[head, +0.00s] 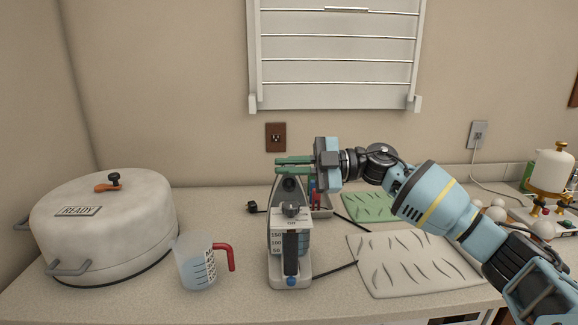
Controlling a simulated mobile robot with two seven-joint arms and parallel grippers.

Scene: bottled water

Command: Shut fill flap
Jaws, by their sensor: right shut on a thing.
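The grey appliance (291,262) stands upright on the counter, with a marked level window on its front and a blue button low down. My right gripper (280,161) reaches in from the right, level with the appliance's top. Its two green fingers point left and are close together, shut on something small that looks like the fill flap. The fingers hide most of the flap, so its angle cannot be told. My left gripper is out of view.
A clear measuring jug (194,268) with a red handle stands left of the appliance. A large white lidded pot (104,236) is further left. A white board (408,264) and a green board (367,207) lie to the right. A wall rack (337,103) hangs above.

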